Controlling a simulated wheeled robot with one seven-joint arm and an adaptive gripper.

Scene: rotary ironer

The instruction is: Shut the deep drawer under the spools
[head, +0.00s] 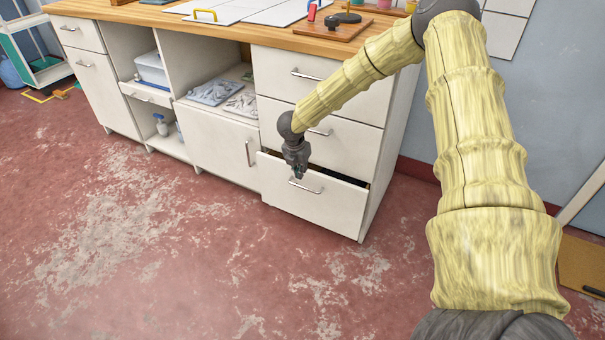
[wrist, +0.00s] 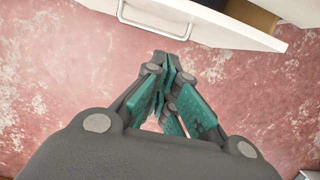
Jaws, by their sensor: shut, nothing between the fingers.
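The deep drawer (head: 318,207) is the bottom one in the right-hand column of the white cabinet. It stands partly out, with a dark gap along its top edge at the right. Its bar handle (head: 305,187) is on the front. In the wrist view, the drawer's handle (wrist: 155,22) and front (wrist: 225,35) show at the top. My gripper (head: 299,175) is shut and empty, pointing down close to the drawer front, near the handle. In the wrist view, its teal-padded fingers (wrist: 166,68) are just below the handle; contact cannot be told. I cannot clearly identify the spools.
Two closed drawers (head: 322,75) sit above, under the wooden worktop (head: 265,33). A cupboard door (head: 215,138) and open shelves (head: 160,117) are to the left. The worn red floor (head: 200,260) in front is clear. A grey wall (head: 435,120) stands at the right.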

